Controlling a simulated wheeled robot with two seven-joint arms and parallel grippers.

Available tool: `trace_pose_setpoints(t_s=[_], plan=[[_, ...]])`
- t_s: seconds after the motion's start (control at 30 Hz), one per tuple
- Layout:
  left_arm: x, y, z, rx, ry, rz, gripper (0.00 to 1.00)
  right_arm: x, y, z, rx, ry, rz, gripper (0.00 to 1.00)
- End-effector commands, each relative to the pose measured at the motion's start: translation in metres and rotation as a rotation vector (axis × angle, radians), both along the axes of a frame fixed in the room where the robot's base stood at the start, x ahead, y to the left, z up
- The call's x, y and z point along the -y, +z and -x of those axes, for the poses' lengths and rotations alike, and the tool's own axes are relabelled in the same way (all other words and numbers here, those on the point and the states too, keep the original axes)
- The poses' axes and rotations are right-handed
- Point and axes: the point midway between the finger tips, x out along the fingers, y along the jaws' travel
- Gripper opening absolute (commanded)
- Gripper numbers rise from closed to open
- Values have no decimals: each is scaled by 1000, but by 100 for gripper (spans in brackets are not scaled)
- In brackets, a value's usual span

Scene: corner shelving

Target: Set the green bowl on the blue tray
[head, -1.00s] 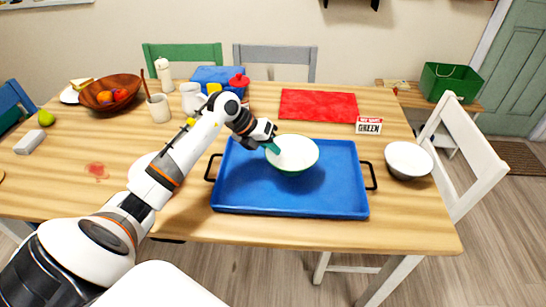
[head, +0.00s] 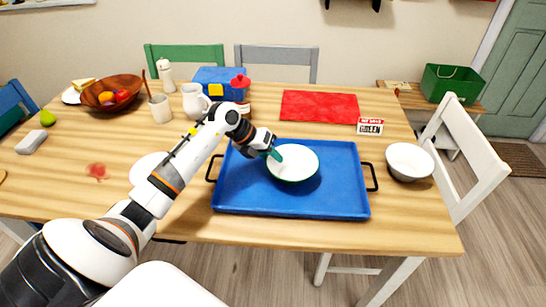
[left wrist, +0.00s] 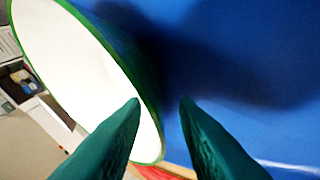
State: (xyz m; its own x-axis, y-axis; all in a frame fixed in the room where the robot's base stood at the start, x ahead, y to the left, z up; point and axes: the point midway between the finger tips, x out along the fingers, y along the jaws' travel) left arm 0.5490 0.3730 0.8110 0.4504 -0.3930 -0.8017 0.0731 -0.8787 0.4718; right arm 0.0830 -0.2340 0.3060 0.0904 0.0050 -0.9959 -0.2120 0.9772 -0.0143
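The green bowl (head: 294,164), white inside with a green rim, is over the middle of the blue tray (head: 240,200) and appears to rest on it. Its underside is hidden. My left gripper (head: 275,154) is at the bowl's upper left rim. In the left wrist view, my left gripper's teal fingertips (left wrist: 160,103) are apart, with the rim of the bowl (left wrist: 90,70) passing between them. Gaps show on both sides of the rim. My right gripper is not in view.
A white bowl (head: 408,161) stands right of the tray. A red mat (head: 319,106) and a small sign box (head: 370,126) lie behind it. A plate (head: 147,167) is partly hidden by my arm.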

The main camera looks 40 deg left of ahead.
Motion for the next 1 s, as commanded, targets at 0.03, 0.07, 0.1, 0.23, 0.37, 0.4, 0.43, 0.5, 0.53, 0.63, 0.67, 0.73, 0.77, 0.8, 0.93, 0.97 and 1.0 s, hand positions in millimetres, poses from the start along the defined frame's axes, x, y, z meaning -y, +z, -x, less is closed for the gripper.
trace_pose_setpoints(t_s=[0.03,0.07,0.1,0.23,0.37,0.4,0.43,0.5,0.53,0.63,0.67,0.73,0.77,0.8,0.93,0.97,1.0], plan=[[-4,7,3,1,1,-5,27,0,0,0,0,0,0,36],[-6,11,6,3,0,-4,27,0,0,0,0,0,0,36],[-10,18,10,3,-1,-7,27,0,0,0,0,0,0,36],[-21,41,23,2,-1,-8,27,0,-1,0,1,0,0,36],[-31,62,35,1,1,-7,27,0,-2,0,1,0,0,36],[-33,67,38,1,-3,-6,27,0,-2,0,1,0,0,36],[-36,71,40,1,0,-6,27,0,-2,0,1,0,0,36],[-39,78,44,1,0,-3,27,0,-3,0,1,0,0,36],[-40,80,46,1,0,-4,27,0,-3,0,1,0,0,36],[-42,86,49,0,0,-1,27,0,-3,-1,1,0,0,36],[-43,87,49,0,-1,0,27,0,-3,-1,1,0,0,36],[-43,89,50,0,0,-1,27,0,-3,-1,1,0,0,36],[-43,89,50,0,-1,0,27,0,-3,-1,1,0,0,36],[-43,89,50,0,-1,0,27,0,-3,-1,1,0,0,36],[-43,89,50,0,-1,0,27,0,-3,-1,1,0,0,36],[-43,89,50,0,-1,0,27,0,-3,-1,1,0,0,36],[-43,89,50,0,-1,0,27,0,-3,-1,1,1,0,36]])
